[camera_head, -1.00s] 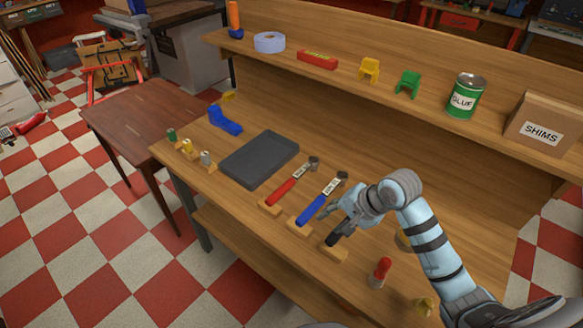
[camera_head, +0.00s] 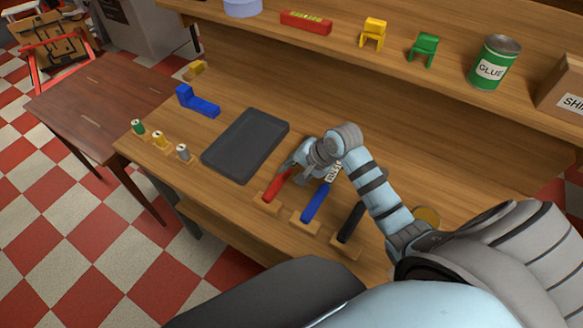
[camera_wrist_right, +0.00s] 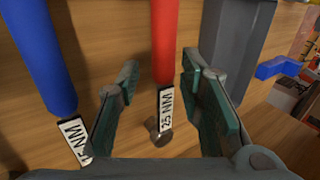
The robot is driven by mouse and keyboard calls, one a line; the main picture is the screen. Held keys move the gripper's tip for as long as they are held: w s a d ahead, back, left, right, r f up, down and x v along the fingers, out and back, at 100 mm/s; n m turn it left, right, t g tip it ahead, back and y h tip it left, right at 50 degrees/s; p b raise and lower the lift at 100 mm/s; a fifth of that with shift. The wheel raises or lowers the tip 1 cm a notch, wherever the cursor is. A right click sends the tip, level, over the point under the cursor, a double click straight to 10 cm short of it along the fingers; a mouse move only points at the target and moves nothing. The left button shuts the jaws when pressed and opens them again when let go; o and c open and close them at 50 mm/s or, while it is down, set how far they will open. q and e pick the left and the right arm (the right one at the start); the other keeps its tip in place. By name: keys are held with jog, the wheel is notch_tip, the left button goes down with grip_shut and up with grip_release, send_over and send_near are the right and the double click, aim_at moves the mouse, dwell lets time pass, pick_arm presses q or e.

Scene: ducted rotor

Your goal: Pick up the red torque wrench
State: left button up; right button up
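The red torque wrench (camera_head: 277,186) lies on the workbench, its handle end in a small wooden rest. My right gripper (camera_head: 289,168) is over its head end in the head view and hides that part. In the right wrist view the red handle (camera_wrist_right: 165,42) and the "25 NM" label run between the two fingers of my right gripper (camera_wrist_right: 160,63). The fingers are open, with a gap on both sides of the wrench. The left gripper is not in view.
A blue wrench (camera_head: 317,202) and a black-handled wrench (camera_head: 351,222) lie to the right of the red one. A dark grey slab (camera_head: 246,144) lies close on its left. A raised shelf (camera_head: 420,75) with a glue can (camera_head: 494,64) runs along the back.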

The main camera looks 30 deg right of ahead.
aim_at(286, 174)
jog(key=x, duration=0.3)
jog(key=b+x, duration=0.1)
jog(key=x, duration=0.1)
jog(key=shift+w+f, duration=0.25)
jog(key=shift+w, duration=0.25)
jog(key=shift+w+f, duration=0.6)
jog(key=shift+f, duration=0.15)
jog(key=shift+s+r, duration=0.15)
jog(key=shift+s, duration=0.05)
jog(key=shift+s+r, duration=0.1)
jog(key=shift+s, duration=0.05)
jog(key=shift+c, duration=0.5)
jog(key=shift+s+a, duration=0.1)
jog(key=c, duration=0.3)
grip_shut()
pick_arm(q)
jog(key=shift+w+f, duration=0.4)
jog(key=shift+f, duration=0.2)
pick_arm(e)
jog(key=shift+r, duration=0.1)
